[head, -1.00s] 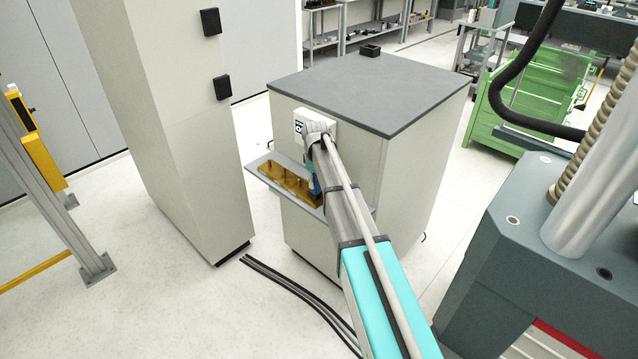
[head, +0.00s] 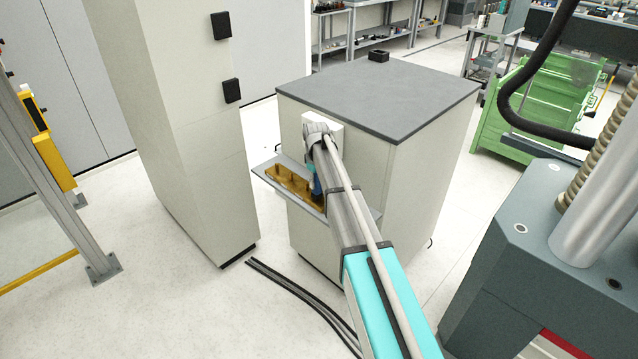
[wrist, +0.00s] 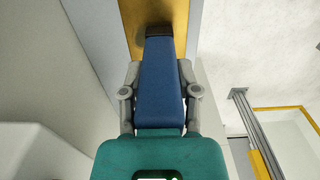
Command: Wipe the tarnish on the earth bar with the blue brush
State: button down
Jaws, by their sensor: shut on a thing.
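The earth bar (head: 284,181) is a brass-coloured strip with several studs on a grey shelf (head: 264,164) on the side of the low cabinet. My gripper (wrist: 160,100) is shut on the blue brush (wrist: 160,85), which lies between its two fingers. The brush's dark head (wrist: 159,31) is over the brass surface (wrist: 128,12) in the wrist view; I cannot tell for certain whether it touches. A dark, brownish patch shows on the brass around the head. In the head view the blue brush (head: 317,183) shows beside my arm at the bar's right part.
The low cabinet (head: 430,160) with a dark grey top stands behind the bar. A tall pale cabinet (head: 185,130) is to the left. Black cables (head: 300,296) lie on the floor. A grey machine (head: 540,240) stands at the right, a green cart (head: 520,110) behind it.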

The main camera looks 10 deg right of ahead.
jog(key=shift+w+a, duration=0.7)
jog(key=shift+w, duration=0.2)
jog(key=shift+s+d, duration=0.55)
jog(key=shift+s, duration=0.2)
jog(key=shift+s+d, duration=0.5)
jog(key=shift+s, duration=0.2)
jog(key=shift+s+d, duration=0.55)
jog(key=shift+s, duration=0.2)
jog(key=shift+s+d, duration=0.5)
jog(key=shift+s, duration=0.2)
jog(key=shift+r+p, duration=2.95)
